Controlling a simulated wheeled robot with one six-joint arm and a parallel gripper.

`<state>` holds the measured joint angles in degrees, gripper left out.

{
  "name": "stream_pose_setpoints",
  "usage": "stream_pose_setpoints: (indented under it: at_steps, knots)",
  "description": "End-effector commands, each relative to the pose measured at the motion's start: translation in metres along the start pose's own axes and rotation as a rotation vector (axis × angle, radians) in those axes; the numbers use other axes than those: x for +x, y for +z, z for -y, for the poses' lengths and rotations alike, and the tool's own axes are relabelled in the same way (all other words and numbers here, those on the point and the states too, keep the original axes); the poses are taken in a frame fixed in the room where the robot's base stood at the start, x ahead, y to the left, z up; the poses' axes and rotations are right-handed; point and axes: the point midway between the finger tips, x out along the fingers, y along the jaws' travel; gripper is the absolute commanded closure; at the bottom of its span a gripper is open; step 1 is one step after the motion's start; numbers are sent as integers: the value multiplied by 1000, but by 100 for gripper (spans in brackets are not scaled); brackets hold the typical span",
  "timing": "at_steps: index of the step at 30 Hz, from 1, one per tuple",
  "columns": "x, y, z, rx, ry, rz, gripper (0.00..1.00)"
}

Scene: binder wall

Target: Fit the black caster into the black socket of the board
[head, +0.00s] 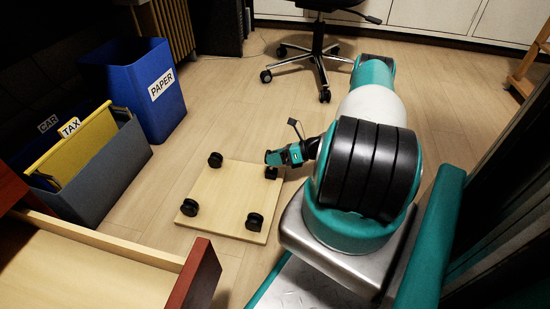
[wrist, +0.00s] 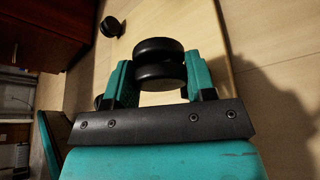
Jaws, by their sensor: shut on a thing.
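The pale wooden board (head: 222,200) lies flat on the floor, with black casters at its corners. One is at the back left (head: 215,160), one at the front left (head: 189,207) and one at the front right (head: 254,221). My gripper (head: 273,158) is at the board's back right corner. In the wrist view its teal fingers are shut on a black caster (wrist: 158,62), one finger on each side. A black caster shows just under the gripper in the head view (head: 271,173). The socket is hidden there, so I cannot tell whether the held caster is seated.
A blue paper bin (head: 150,95) and a grey box (head: 105,165) with a yellow folder (head: 85,140) stand left of the board. An open wooden drawer (head: 90,265) is at the front left. An office chair (head: 315,65) stands behind. Floor between is clear.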

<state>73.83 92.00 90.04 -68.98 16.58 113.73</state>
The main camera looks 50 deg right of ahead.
Motion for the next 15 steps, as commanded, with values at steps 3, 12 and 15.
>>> stream_pose_setpoints:
  at_steps: [3,12,15]
  knots:
    - [2,-4,2,0,0,0,74]
    - [4,-10,6,0,0,0,74]
    - [5,-12,7,0,0,0,74]
